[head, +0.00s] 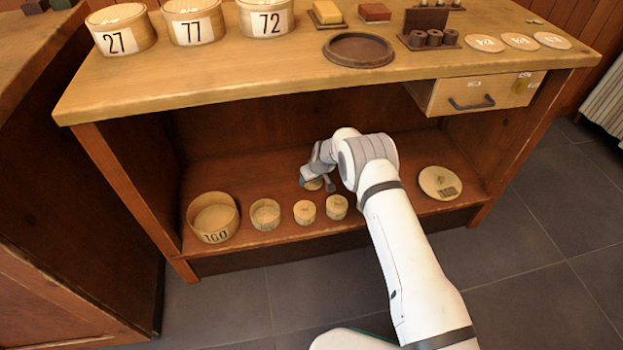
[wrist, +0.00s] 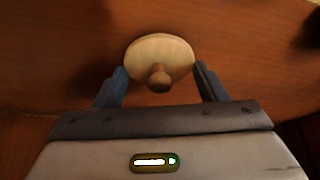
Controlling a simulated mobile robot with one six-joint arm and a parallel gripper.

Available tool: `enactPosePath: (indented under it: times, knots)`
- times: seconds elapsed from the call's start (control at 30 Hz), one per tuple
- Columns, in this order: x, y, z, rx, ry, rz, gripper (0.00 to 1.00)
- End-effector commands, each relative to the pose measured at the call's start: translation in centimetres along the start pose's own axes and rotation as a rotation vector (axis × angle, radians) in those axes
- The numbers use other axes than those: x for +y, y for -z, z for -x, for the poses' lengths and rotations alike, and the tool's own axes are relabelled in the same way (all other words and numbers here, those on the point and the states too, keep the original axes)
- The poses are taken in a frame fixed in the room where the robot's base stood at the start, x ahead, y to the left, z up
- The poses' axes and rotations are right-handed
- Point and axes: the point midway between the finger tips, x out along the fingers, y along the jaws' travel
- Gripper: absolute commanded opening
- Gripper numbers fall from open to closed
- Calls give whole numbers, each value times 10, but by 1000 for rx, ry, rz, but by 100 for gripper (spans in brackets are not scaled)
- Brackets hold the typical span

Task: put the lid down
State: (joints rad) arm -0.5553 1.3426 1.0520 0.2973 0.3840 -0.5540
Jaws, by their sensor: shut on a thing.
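The lid (wrist: 165,48) is a pale round wooden disc with a turned knob, seen between my gripper's (wrist: 160,70) two fingers in the wrist view. My gripper (head: 318,181) is shut on it over the lower shelf (head: 390,200) in the head view, where a bit of the lid (head: 313,185) shows beneath it. I cannot tell whether the lid touches the shelf. A small round box (head: 265,214) without a lid stands on the shelf to the left, closer to the front.
An open box marked 160 (head: 213,218) is at left, a large lid (head: 440,183) lies at right. The worktop (head: 230,75) with a drawer (head: 480,95) overhangs the shelf.

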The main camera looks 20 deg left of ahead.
Motion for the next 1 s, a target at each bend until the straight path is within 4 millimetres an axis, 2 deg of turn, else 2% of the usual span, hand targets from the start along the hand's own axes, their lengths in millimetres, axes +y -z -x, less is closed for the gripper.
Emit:
enactPosePath:
  times: [0.13, 0.17, 0.4, 0.77, 0.87, 1.0]
  knots:
    - [0, -2, -4, -1, 0, 1, 44]
    - [0, -2, -4, -1, 0, 1, 66]
    - [-1, -1, -3, -1, 0, 1, 86]
    - [-1, 1, 2, -1, 1, 2, 87]
    - [-1, 3, 19, 1, 0, 2, 87]
    - [-1, 4, 50, 0, 0, 1, 87]
